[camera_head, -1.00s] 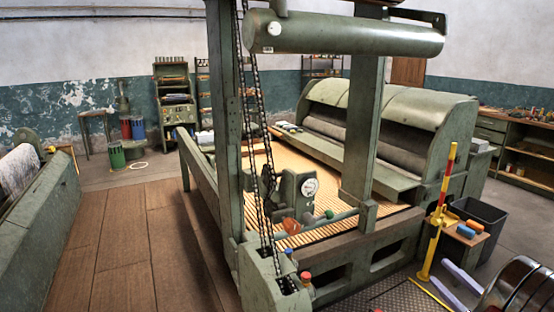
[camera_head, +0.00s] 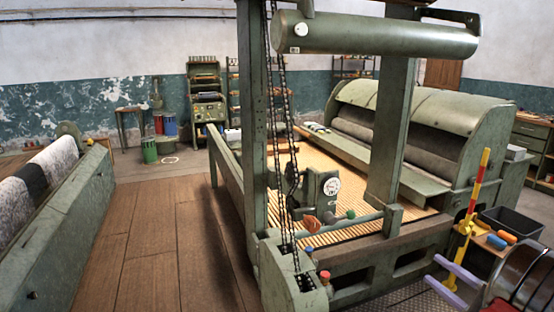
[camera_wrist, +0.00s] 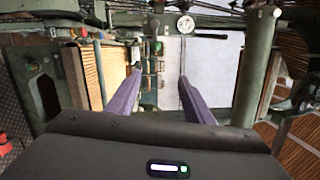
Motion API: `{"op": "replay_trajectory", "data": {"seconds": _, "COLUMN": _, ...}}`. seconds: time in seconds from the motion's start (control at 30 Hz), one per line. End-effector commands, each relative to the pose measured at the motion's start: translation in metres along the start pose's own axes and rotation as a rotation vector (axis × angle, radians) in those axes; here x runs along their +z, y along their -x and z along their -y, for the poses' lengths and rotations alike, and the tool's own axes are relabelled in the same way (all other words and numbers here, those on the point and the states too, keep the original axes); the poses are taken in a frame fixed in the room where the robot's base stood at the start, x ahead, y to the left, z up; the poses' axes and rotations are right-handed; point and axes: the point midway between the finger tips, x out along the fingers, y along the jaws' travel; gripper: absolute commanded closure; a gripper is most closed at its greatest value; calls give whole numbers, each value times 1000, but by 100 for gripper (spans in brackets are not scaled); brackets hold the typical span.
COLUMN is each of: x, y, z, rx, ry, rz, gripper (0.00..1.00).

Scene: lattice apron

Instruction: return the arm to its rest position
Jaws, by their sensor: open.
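My gripper (camera_head: 455,274) shows at the lower right of the head view, with two purple fingers spread apart. In the wrist view my gripper (camera_wrist: 160,84) has both purple fingers pointing forward with a wide gap. Nothing is held between them. Most of my arm is out of view, so its full pose cannot be told.
A green machine frame (camera_head: 252,150) with chains and a roller (camera_head: 380,36) stands close ahead. A red and yellow post (camera_head: 475,200) and a black bin (camera_head: 513,226) stand near my gripper. The wooden floor (camera_head: 150,240) at left is clear.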

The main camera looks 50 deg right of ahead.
Motion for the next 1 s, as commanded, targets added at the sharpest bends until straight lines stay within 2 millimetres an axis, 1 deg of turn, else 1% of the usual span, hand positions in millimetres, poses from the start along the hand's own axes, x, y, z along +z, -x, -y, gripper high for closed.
{"op": "replay_trajectory", "data": {"seconds": 0.03, "x": 10, "y": -14, "z": 2, "rx": 21, "ry": -1, "rz": 31, "gripper": 53}}
{"op": "replay_trajectory", "data": {"seconds": 0.07, "x": 15, "y": -21, "z": 1, "rx": 34, "ry": -3, "rz": 47, "gripper": 53}}
{"op": "replay_trajectory", "data": {"seconds": 0.17, "x": 41, "y": -52, "z": 1, "rx": 94, "ry": -8, "rz": 120, "gripper": 53}}
{"op": "replay_trajectory", "data": {"seconds": 0.2, "x": 54, "y": -66, "z": 1, "rx": 122, "ry": -9, "rz": 153, "gripper": 53}}
{"op": "replay_trajectory", "data": {"seconds": 0.27, "x": 74, "y": -85, "z": 0, "rx": 166, "ry": -9, "rz": 203, "gripper": 53}}
{"op": "replay_trajectory", "data": {"seconds": 0.3, "x": 88, "y": -97, "z": -1, "rx": 196, "ry": -9, "rz": 237, "gripper": 53}}
{"op": "replay_trajectory", "data": {"seconds": 0.37, "x": 109, "y": -114, "z": -3, "rx": 241, "ry": -5, "rz": 284, "gripper": 53}}
{"op": "replay_trajectory", "data": {"seconds": 0.4, "x": 123, "y": -124, "z": -4, "rx": 271, "ry": -4, "rz": 316, "gripper": 53}}
{"op": "replay_trajectory", "data": {"seconds": 0.47, "x": 144, "y": -138, "z": -6, "rx": 315, "ry": 5, "rz": 361, "gripper": 53}}
{"op": "replay_trajectory", "data": {"seconds": 0.5, "x": 159, "y": -146, "z": -8, "rx": 344, "ry": 10, "rz": 391, "gripper": 53}}
{"op": "replay_trajectory", "data": {"seconds": 0.57, "x": 181, "y": -157, "z": -10, "rx": 389, "ry": 21, "rz": 436, "gripper": 53}}
{"op": "replay_trajectory", "data": {"seconds": 0.7, "x": 232, "y": -178, "z": -16, "rx": 490, "ry": 53, "rz": 533, "gripper": 53}}
{"op": "replay_trajectory", "data": {"seconds": 0.83, "x": 278, "y": -190, "z": -22, "rx": 581, "ry": 94, "rz": 617, "gripper": 53}}
{"op": "replay_trajectory", "data": {"seconds": 1.0, "x": 335, "y": -198, "z": -29, "rx": 694, "ry": 166, "rz": 717, "gripper": 53}}
